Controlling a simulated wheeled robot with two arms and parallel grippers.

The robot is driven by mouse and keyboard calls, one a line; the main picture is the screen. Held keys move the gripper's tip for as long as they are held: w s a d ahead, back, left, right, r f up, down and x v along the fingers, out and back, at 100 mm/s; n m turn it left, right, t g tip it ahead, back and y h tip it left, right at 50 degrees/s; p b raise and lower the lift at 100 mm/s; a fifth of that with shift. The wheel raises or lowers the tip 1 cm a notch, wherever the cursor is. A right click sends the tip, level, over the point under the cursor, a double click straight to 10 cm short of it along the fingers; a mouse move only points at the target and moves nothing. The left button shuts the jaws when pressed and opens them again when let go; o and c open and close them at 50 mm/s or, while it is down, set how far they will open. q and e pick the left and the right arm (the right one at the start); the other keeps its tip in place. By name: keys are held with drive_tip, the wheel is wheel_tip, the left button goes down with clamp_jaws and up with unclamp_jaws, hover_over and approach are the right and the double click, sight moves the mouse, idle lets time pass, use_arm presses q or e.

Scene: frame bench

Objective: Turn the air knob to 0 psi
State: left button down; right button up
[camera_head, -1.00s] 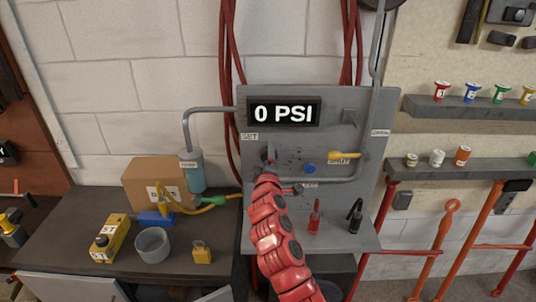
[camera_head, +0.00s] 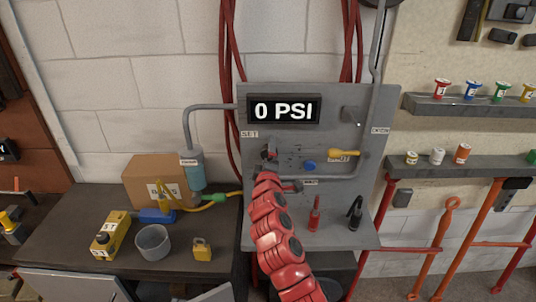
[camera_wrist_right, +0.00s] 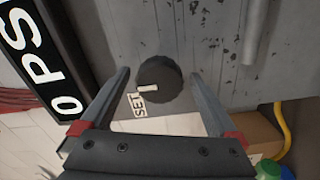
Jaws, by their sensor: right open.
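The grey panel (camera_head: 345,200) carries a black display (camera_head: 284,110) that reads 0 PSI. The display also shows, turned on its side, in the right wrist view (camera_wrist_right: 45,65). In that view the round dark air knob (camera_wrist_right: 160,85) with a white pointer mark sits beside the SET label (camera_wrist_right: 138,105). My right gripper (camera_wrist_right: 160,74) is open, with its fingers on either side of the knob; I cannot tell whether they touch it. My left gripper is not in view.
A yellow-handled valve (camera_head: 343,154) and a blue knob (camera_head: 309,166) sit right of the gripper. A red and a black tool stand on the panel's lower ledge. A bench with a cardboard box (camera_head: 155,181) is at left; shelves are at right.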

drive_tip(key=s+b, duration=0.5)
drive_tip(key=s, duration=1.2)
drive_tip(key=shift+s+b, duration=0.2)
drive_tip(key=shift+b, duration=0.1)
